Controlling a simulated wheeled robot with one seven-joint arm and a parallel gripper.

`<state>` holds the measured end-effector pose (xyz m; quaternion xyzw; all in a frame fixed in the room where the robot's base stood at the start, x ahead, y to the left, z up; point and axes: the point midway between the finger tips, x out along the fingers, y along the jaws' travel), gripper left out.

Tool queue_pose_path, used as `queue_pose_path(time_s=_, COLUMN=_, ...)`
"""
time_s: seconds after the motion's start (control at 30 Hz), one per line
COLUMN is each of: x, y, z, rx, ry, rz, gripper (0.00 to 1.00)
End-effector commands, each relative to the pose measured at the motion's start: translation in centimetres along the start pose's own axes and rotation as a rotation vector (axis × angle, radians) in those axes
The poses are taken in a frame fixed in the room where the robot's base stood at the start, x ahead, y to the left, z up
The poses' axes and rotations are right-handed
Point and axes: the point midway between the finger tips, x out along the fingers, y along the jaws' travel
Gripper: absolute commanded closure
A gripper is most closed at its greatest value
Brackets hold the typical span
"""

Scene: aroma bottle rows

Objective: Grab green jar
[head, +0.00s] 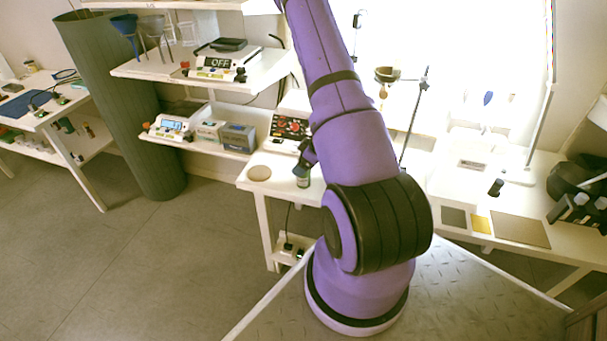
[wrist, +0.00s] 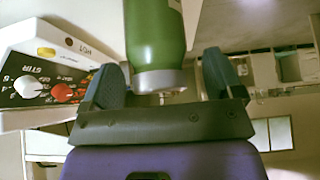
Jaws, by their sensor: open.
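The green jar (wrist: 155,32) shows large in the wrist view, with a pale grey band at its near end. It lies between the two dark fingers of my gripper (wrist: 160,68). The fingers are spread, with a visible gap on each side of the jar, and are not closed on it. In the head view, the small jar (head: 303,181) stands on the white table, partly hidden by my dark gripper (head: 307,158) just above it. The jar's far end runs out of the wrist view.
A control box with red knobs (head: 289,127) stands behind the jar; it also shows at the left of the wrist view (wrist: 45,82). A round tan pad (head: 259,173) lies left of the jar. A thin stand (head: 411,120) rises to the right. A shelf with devices (head: 195,138) is left.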

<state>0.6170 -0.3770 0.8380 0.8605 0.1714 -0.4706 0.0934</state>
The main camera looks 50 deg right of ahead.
Motion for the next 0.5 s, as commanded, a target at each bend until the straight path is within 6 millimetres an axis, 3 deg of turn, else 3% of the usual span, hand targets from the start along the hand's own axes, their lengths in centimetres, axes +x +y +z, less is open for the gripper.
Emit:
queue_pose_path(time_s=0.1, x=1.03, y=0.00, z=-0.03, rx=-0.001, ry=0.000, rz=0.000, gripper=0.14)
queue_pose_path(time_s=0.37, x=1.23, y=0.03, z=-0.05, rx=-0.001, ry=0.001, rz=0.001, gripper=0.14)
queue_pose_path(time_s=0.5, x=1.22, y=0.03, z=-0.04, rx=0.000, ry=0.001, rz=0.001, gripper=0.41)
